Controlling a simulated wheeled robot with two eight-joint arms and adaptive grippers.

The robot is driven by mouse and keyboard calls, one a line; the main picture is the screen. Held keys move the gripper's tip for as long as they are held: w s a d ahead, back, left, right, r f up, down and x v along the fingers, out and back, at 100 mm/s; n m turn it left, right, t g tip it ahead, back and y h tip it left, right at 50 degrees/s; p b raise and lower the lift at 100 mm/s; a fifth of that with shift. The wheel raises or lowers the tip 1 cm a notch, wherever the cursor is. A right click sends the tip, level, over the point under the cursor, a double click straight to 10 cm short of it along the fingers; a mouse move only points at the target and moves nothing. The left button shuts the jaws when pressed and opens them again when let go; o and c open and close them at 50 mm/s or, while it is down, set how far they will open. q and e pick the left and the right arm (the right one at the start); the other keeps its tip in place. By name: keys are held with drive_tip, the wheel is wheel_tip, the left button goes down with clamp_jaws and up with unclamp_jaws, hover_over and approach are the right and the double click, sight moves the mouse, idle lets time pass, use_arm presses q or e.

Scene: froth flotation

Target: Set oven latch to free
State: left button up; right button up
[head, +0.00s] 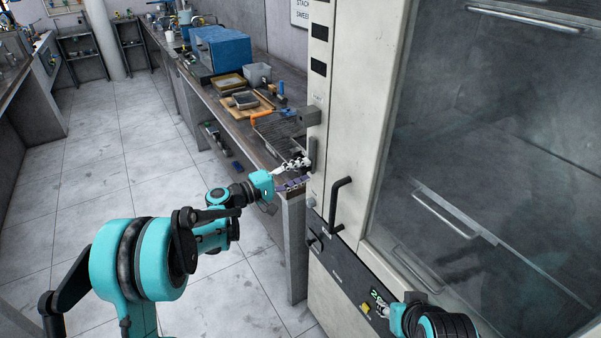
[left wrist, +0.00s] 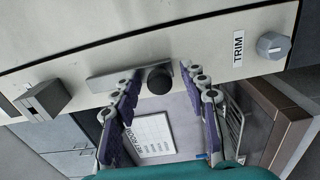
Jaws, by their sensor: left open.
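The oven (head: 348,110) is a tall pale cabinet with a large glass door. A grey bar that looks like the latch (head: 312,153) is on its narrow left front strip. My left gripper (head: 300,171) is open close to the bar. In the left wrist view its fingers (left wrist: 161,76) are on either side of the knob; contact is unclear. My right gripper (head: 380,300) is low by the oven's lower panel, too small to read. No latch marking is legible.
A grey knob marked TRIM (left wrist: 271,45) and a boxy grey fitting (left wrist: 46,97) flank the bar. A black door handle (head: 338,206) stands out from the oven. The bench (head: 185,78) to the left holds a blue box (head: 222,50), trays and tools. The tiled floor is clear.

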use_arm(q)
drive_tip(key=v, duration=1.2)
drive_tip(key=s+d+f+m+g+y, duration=0.25)
drive_tip(key=s+d+y, duration=0.35)
drive_tip(key=s, duration=0.5)
drive_tip(key=s+a+f+m+y, duration=0.2)
drive_tip(key=s+a+y, duration=0.2)
drive_tip(key=s, duration=0.4)
drive_tip(key=s+a+f+m+y, duration=0.2)
drive_tip(key=s+a+f+y, duration=0.1)
drive_tip(key=s, duration=0.6)
drive_tip(key=shift+a+f+g+y, duration=0.2)
drive_tip(key=shift+a+g+y, duration=0.25)
drive_tip(key=shift+a+y, duration=0.35)
drive_tip(key=shift+s+m, duration=0.1)
drive_tip(key=shift+m, duration=0.15)
drive_tip(key=shift+c, duration=0.3)
